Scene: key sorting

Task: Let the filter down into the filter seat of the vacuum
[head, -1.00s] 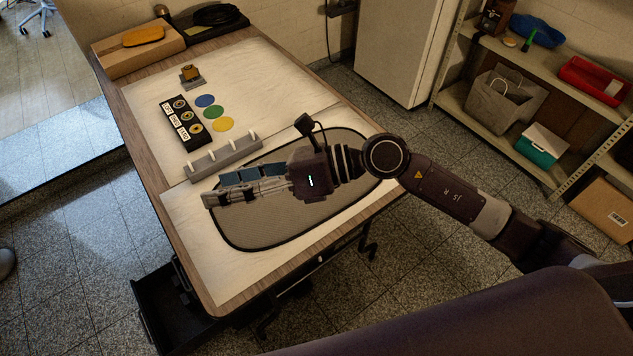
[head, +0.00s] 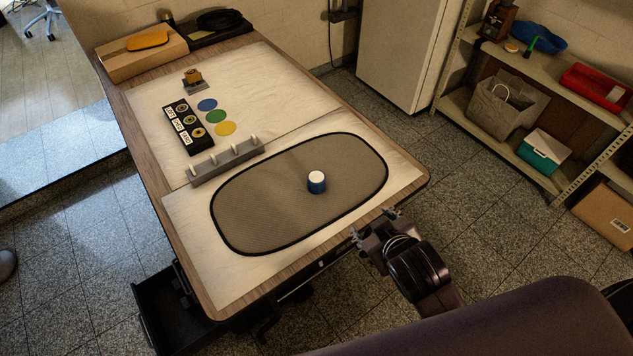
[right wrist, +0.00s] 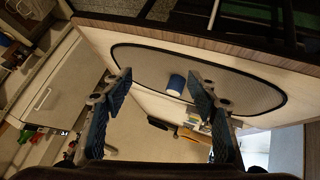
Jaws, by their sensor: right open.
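A short blue cylinder with a white top (head: 317,180), possibly the filter, stands upright on the dark-rimmed grey mat (head: 260,215). It also shows in the right wrist view (right wrist: 176,85), lying between the lines of my open fingers but beyond them. My right gripper (head: 375,226) is open and empty at the table's near right edge, apart from the cylinder. It also shows in the right wrist view (right wrist: 159,82). I see no vacuum or filter seat. My left gripper is out of view.
A grey pegged rack (head: 225,162), a black labelled tray (head: 183,127) and blue, green and yellow discs (head: 216,116) sit farther back on the table (head: 145,150). Boxes (head: 140,57) stand at its far end. The mat around the cylinder is clear.

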